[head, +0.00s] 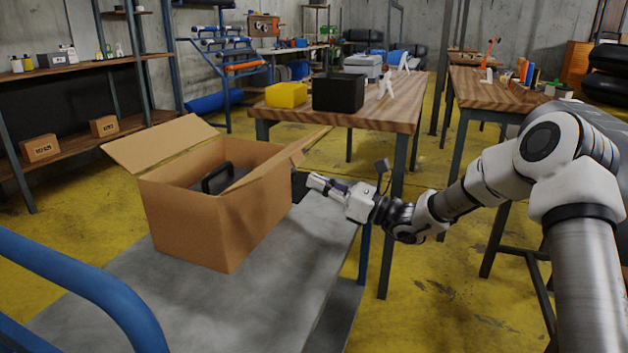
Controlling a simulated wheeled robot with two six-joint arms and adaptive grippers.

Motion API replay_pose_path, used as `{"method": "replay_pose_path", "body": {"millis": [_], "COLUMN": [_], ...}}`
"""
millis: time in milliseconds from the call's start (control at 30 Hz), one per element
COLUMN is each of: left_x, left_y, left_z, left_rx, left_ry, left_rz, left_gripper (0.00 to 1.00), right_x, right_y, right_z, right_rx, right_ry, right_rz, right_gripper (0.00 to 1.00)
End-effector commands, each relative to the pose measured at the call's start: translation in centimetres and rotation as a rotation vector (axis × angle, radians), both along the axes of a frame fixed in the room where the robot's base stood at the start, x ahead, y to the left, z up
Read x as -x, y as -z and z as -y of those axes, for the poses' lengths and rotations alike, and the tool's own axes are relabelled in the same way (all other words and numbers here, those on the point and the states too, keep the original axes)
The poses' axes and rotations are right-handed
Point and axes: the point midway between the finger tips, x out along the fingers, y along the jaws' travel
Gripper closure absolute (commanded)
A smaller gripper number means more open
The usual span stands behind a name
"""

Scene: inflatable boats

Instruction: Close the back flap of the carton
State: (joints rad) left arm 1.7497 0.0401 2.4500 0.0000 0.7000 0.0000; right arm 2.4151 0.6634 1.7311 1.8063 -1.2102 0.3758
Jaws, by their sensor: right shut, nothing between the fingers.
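The brown cardboard carton (185,225) stands upright on a grey platform, with its top partly open. A wide flap (160,143) on its left side leans outward. A narrower flap (308,146) sticks out and up at the far right corner, seen nearly edge-on. I cannot tell from this view whether this is the back flap. A dark object with a black handle (217,178) sits inside the carton. My right gripper (310,182) is shut and empty, just right of the carton and below the narrow flap, pointing left. My left gripper is not in view.
The grey platform (290,270) has free room in front of the carton. A blue rail (85,285) crosses the lower left. A wooden table (400,116) behind holds a yellow box (286,95) and a black box (338,93). Shelves stand at the left.

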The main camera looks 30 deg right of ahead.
Motion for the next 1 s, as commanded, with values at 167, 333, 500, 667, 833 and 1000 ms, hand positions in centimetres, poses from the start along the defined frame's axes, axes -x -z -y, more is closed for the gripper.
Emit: {"method": "replay_pose_path", "body": {"millis": [167, 333, 500, 667, 833, 1000], "left_x": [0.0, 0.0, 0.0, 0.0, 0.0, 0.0], "left_y": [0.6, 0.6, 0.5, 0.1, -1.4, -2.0], "left_z": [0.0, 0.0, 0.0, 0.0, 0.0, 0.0], "left_rx": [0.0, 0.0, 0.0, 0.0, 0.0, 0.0], "left_ry": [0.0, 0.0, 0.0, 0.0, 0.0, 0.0], "left_rz": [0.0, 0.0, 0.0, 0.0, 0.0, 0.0], "left_gripper": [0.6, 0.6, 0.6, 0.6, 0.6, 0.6], "right_x": [-0.8, -1.0, -1.0, -1.0, -1.0, -1.0], "right_y": [-2.0, -2.5, -2.5, -2.8, -3.5, -3.5], "right_z": [-0.7, -0.8, -0.8, -0.6, 0.0, 0.4], "right_rx": [-0.001, -0.001, -0.001, 0.003, 0.024, 0.038], "right_ry": [0.0, 0.001, 0.001, 0.0, 0.001, 0.001], "right_rz": [0.002, 0.001, 0.001, -0.004, -0.029, -0.045], "right_gripper": [1.0, 1.0, 1.0, 1.0, 1.0, 1.0]}}
